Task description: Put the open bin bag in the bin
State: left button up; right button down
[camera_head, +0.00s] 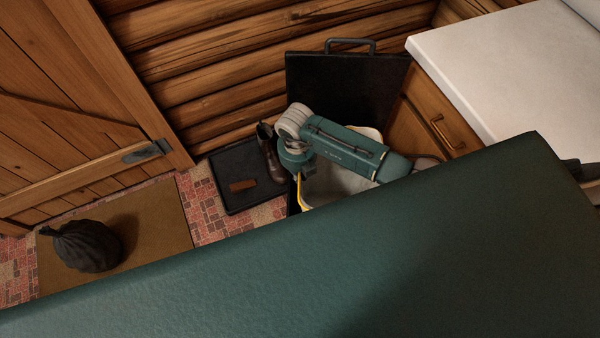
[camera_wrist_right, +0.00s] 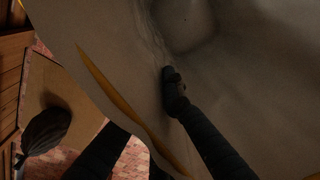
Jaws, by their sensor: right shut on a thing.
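The open bin bag (camera_head: 336,183) is pale with a yellow rim, partly hidden by my right arm. In the right wrist view the bag (camera_wrist_right: 215,85) fills most of the picture, its yellow strip (camera_wrist_right: 120,92) running along the edge. My right gripper (camera_wrist_right: 160,110) is shut on the bag's edge, one dark finger lying against the pale inside. In the head view its fingers are mostly hidden beneath the wrist. A black panel with a handle (camera_head: 346,78) stands upright behind the bag, apparently the bin's raised lid. The bin's body is mostly hidden, so I cannot tell how deep the bag sits. My left gripper is not in view.
A black tray (camera_head: 232,208) holding dark boots and a brown brush lies left of the bag. A tied black bag (camera_head: 88,246) sits on the brown doormat (camera_head: 160,225) by the wooden door. A wooden cabinet with a white counter (camera_head: 500,70) stands close on the right.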

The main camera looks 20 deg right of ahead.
notch_tip(320, 180, down, 6)
jog(key=b, duration=0.4)
jog(key=shift+f, duration=0.1)
jog(key=c, duration=1.8)
grip_release()
jog(key=r, duration=1.2)
jog(key=shift+a, duration=0.2)
